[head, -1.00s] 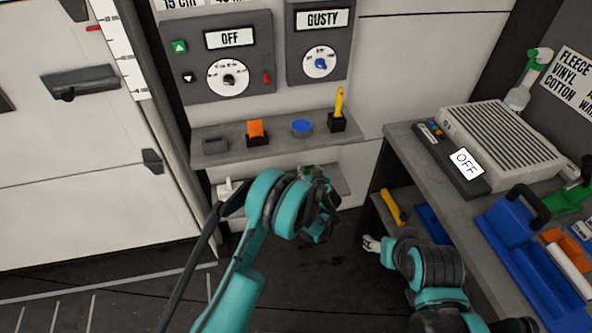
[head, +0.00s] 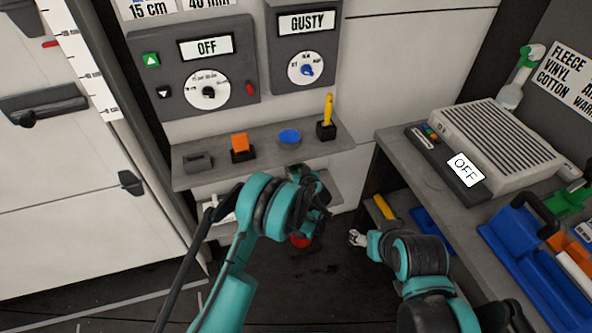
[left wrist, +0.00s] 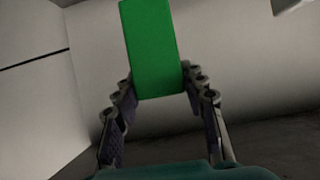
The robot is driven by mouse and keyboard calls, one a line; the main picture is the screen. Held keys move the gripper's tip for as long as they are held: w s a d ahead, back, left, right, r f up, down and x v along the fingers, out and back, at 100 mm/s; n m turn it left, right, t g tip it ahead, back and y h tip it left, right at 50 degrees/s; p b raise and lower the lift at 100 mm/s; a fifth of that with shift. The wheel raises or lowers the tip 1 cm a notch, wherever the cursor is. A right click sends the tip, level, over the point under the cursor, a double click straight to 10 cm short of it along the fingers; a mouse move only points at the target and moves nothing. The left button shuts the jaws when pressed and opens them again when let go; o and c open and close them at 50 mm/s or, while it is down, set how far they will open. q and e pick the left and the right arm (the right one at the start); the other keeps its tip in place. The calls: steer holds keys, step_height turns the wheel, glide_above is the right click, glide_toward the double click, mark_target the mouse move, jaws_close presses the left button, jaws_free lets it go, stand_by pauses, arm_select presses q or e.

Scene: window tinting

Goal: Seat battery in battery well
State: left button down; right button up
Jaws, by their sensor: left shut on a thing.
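A green block (left wrist: 152,50), which looks like the battery, is held upright and slightly tilted between the two fingers of my left gripper (left wrist: 160,88) in the left wrist view. In the head view my left gripper (head: 312,205) is in front of the lower shelf, below the upper shelf, and its own arm hides much of what it holds. My right gripper (head: 357,238) hangs near the right bench's lower level; its fingers are too small to judge. I cannot make out the battery well for sure in either view.
The upper shelf (head: 215,175) carries a grey piece (head: 198,161), an orange block (head: 239,142), a blue disc (head: 289,136) and a yellow tool (head: 328,108). A red round thing (head: 300,241) shows below my left gripper. The bench (head: 395,135) with a grey ribbed unit (head: 500,140) stands right.

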arm_select(q)
step_height(320, 180, down, 3)
steer(key=shift+r+b, duration=0.1)
steer(key=shift+b, duration=0.85)
steer(key=shift+f, duration=1.4)
steer(key=shift+f, duration=2.75)
steer(key=c, duration=0.8)
jaws_free()
steer(key=v, duration=1.2)
steer(key=shift+d, duration=0.1)
